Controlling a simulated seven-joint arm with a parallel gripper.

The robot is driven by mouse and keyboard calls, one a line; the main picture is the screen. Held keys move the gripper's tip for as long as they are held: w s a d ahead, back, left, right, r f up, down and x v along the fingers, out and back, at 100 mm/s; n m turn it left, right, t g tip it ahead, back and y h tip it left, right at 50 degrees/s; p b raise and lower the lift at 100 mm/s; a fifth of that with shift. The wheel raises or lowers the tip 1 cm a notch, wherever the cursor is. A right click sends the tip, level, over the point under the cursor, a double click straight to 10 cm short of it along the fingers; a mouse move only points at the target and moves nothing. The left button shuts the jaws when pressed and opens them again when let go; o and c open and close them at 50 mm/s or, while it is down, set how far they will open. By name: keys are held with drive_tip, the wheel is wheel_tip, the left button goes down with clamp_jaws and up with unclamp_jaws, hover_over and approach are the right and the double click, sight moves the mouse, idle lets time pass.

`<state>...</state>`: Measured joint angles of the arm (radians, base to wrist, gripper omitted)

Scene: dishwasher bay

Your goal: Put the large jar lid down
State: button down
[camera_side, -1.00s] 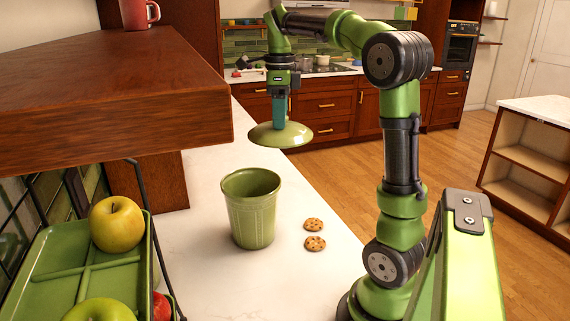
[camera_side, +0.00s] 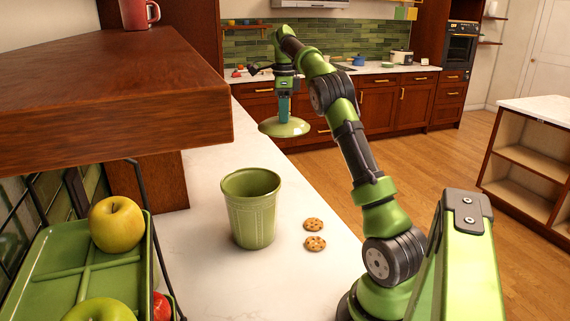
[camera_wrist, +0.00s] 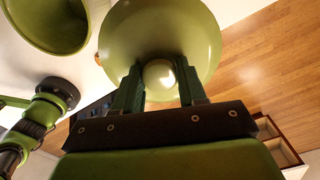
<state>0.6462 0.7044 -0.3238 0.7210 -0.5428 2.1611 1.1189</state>
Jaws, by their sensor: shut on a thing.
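The large jar lid (camera_side: 290,130) is a green, shallow dome with a round knob. My gripper (camera_side: 284,110) points down and is shut on the knob. In the wrist view my gripper (camera_wrist: 160,88) has one finger on each side of the knob, and the lid (camera_wrist: 190,30) spreads out beyond it. In the side view the lid hangs roughly level near the far edge of the white counter; its exact height is hard to tell. The green ribbed jar (camera_side: 250,215) stands upright and uncovered on the counter, nearer the camera and apart from the lid.
Two cookies (camera_side: 314,234) lie right of the jar on the counter (camera_side: 205,270). A wooden shelf (camera_side: 110,90) with a red mug (camera_side: 138,14) overhangs the left side. A green tray (camera_side: 60,265) with apples is at lower left. The counter beyond the jar looks clear.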

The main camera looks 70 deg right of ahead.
wheel_tip(320, 180, down, 25)
drive_tip(key=shift+f, duration=0.1)
idle(0.5)
drive_tip(key=c, duration=0.6)
unclamp_jaws()
drive_tip(key=shift+f, duration=0.1)
